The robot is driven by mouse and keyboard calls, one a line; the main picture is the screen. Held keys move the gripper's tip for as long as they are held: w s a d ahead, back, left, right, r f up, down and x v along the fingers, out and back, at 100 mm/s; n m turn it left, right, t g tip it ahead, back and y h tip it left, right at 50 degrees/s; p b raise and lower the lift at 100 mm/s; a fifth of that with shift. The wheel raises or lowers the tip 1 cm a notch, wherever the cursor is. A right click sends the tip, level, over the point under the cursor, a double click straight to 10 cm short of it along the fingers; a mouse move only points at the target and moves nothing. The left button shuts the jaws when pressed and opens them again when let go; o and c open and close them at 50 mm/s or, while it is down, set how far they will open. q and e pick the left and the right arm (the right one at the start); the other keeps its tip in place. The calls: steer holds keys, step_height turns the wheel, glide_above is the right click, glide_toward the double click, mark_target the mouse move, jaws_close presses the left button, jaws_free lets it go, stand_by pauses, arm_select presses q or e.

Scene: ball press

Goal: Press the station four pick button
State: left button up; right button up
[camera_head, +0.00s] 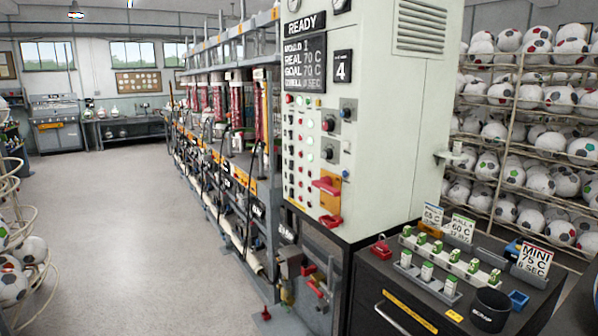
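Below are rows of small red, green and white buttons (308,140), some lit, plus dark knobs (328,123) and red handles (327,186). The button labels are too small to read, so I cannot tell which is the pick button. Neither of my grippers is in view.
A dark drawer cabinet (395,290) stands at the front right, topped by small green-capped bottles, a black cup (490,309) and cards. Ball racks (520,120) stand behind it, with another rack (25,250) at left. The grey floor (130,230) is clear left of the press row.

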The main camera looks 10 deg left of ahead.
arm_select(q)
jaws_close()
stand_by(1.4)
